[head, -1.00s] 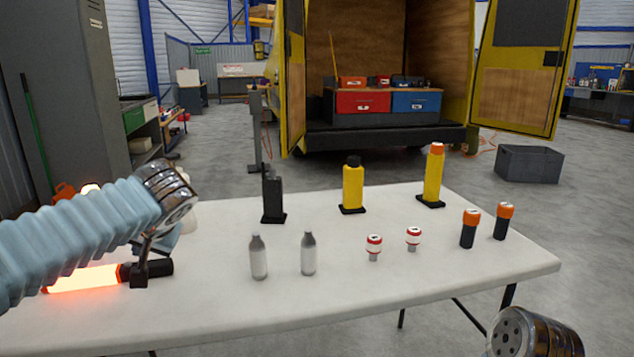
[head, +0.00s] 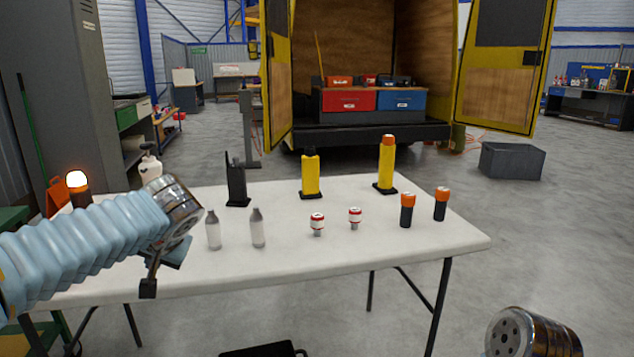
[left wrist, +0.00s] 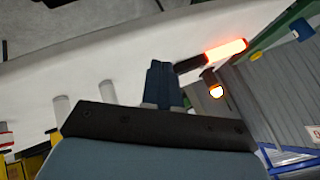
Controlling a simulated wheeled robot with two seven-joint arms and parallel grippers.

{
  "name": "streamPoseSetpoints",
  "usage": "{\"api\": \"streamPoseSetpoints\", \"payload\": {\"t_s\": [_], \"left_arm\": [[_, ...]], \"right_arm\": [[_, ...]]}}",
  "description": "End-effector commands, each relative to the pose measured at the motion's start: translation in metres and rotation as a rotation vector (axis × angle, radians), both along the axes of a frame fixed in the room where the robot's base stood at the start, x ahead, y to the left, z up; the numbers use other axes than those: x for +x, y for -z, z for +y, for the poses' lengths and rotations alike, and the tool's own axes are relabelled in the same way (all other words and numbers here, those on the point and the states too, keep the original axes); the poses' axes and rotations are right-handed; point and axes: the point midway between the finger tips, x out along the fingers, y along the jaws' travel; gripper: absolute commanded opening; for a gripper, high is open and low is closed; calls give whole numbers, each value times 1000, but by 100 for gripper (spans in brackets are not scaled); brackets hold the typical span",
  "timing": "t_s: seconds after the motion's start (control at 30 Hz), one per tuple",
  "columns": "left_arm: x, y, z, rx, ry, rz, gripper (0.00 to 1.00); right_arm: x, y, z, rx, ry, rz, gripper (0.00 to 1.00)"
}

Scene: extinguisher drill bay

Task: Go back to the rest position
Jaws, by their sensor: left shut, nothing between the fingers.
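My left gripper (left wrist: 161,84) is shut and empty, with its blue-grey fingers together in the left wrist view. In the head view its arm comes in from the left, and the gripper body (head: 176,253) is over the front left part of the white table (head: 330,262); its fingertips are hard to make out there. In the left wrist view a glowing red-orange baton (left wrist: 226,49) with a dark handle lies on the table, apart from the fingers. My arm seems to hide it in the head view. At the bottom right only my right arm's metal end shows; its gripper is out of view.
On the table stand two grey bottles (head: 257,228), two red-white knobs (head: 317,222), two orange-topped dark cylinders (head: 407,210), yellow holders (head: 311,175) and a black holder (head: 236,182). A lit beacon (head: 77,182) is at left.

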Motion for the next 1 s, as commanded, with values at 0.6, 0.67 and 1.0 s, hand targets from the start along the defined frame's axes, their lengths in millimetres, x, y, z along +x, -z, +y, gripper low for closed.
{"api": "streamPoseSetpoints", "payload": {"t_s": [0.6,0.67,1.0], "left_arm": [[3,223,-100,-338,301,298,0],[-12,268,-121,-430,331,349,0],[-167,471,-203,-923,141,467,0]], "right_arm": [[0,0,-1,-1,2,1,66],[0,0,-1,-1,2,1,66],[0,0,-1,-1,2,1,66]]}}
